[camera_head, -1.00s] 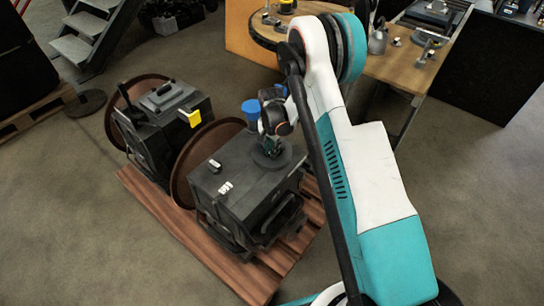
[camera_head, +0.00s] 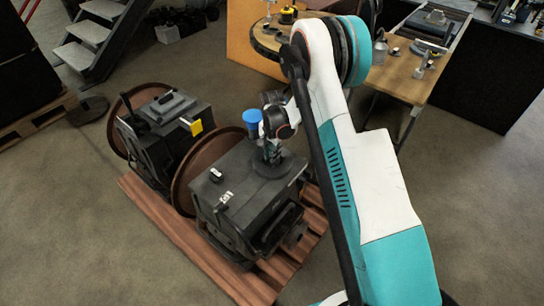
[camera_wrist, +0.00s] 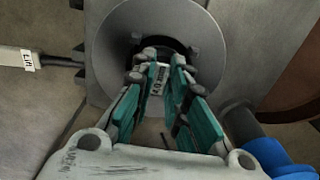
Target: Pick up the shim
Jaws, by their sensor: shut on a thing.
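My gripper (camera_wrist: 157,84) has teal fingers and points down at a round grey disc with a dark central opening (camera_wrist: 190,30). Its fingertips are closed on a small pale plate with dark printed marks, which looks like the shim (camera_wrist: 157,78). Only the face of the plate between the fingers shows, and its lower end is hidden. It stands at or in the opening; I cannot tell whether it touches the sides. In the head view my gripper (camera_head: 272,150) is over the dark disc on top of the nearer engine block (camera_head: 228,195). The shim is too small to make out there.
A blue-capped part (camera_head: 252,117) rises close beside my gripper; its blue end also shows in the wrist view (camera_wrist: 283,160). A second block (camera_head: 165,135) and brown round plates stand on the wooden pallet (camera_head: 160,225). A workbench (camera_head: 400,75) is behind my arm.

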